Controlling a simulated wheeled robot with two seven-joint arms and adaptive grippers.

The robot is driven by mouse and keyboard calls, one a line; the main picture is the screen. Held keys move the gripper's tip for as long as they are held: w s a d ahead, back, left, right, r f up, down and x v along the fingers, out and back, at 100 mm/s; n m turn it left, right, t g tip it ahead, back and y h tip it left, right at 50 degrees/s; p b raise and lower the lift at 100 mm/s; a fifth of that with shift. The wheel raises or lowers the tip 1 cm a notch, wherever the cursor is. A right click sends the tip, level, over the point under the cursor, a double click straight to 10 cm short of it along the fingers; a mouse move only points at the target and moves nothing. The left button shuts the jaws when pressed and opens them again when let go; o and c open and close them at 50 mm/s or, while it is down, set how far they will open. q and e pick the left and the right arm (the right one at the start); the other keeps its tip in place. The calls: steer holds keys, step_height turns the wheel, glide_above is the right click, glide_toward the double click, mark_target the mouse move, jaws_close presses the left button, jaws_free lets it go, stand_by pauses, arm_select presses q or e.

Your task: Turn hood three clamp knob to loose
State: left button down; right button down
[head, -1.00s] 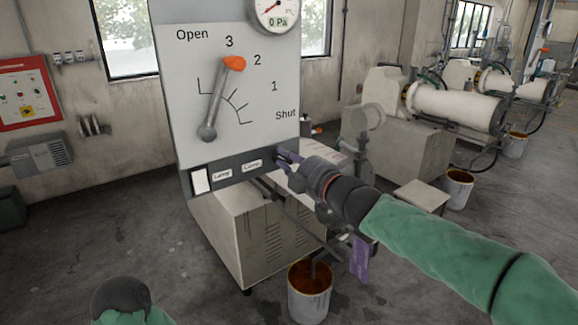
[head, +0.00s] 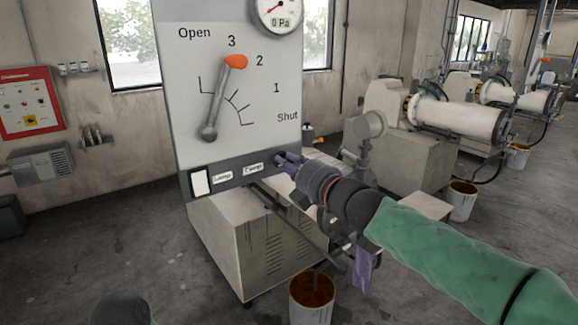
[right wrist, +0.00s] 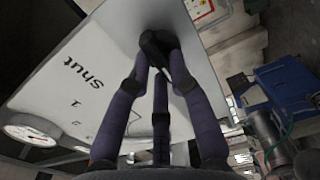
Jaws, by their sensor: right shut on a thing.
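The hood panel (head: 190,130) is a pale upright board with a dark strip (head: 235,176) along its lower edge. The dark clamp knob (right wrist: 154,44) sits at the right end of that strip; in the head view the fingers mostly hide it. My right gripper (head: 284,160) is shut on the knob, and the right wrist view shows its purple fingers around it. Which way the knob points cannot be told. Small white labels (head: 253,169) on the strip are too blurred to read surely. My left gripper is out of view.
An orange-tipped lever (head: 222,95) on the panel points to 3, below a gauge (head: 279,14) reading 0 Pa. A bucket of brown paint (head: 312,300) stands on the floor below my right arm. A red control box (head: 30,100) hangs on the left wall.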

stand_by(0.4)
steer(key=c, duration=1.1)
jaws_free()
steer(key=v, duration=1.2)
steer(key=shift+a+f, duration=0.1)
